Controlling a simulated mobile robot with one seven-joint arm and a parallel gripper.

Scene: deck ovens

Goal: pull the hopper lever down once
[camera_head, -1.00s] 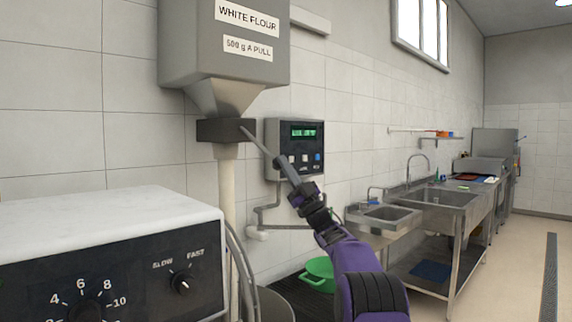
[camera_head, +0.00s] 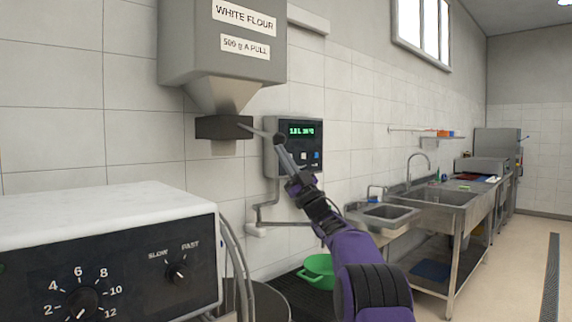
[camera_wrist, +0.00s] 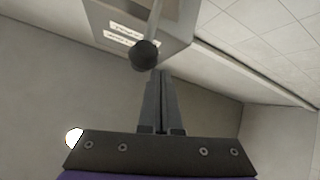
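The grey flour hopper (camera_head: 222,60) hangs on the wall, labelled "WHITE FLOUR" and "500 g A PULL". Its lever (camera_head: 260,131) sticks out to the right from the dark block (camera_head: 222,127) under the funnel, sloping slightly down. The lever ends in a dark ball knob (camera_head: 279,139), which also shows large in the wrist view (camera_wrist: 145,54). My gripper (camera_head: 281,148) is just below the knob, fingers together and nothing between them. In the wrist view the fingertips (camera_wrist: 161,74) are close to the knob; I cannot tell whether they touch it.
A wall controller with a green display (camera_head: 299,146) is just behind my gripper. A white-topped machine with dials (camera_head: 105,255) fills the lower left. A round container (camera_head: 268,303) stands below the hopper, a green bowl (camera_head: 318,270) beyond it.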

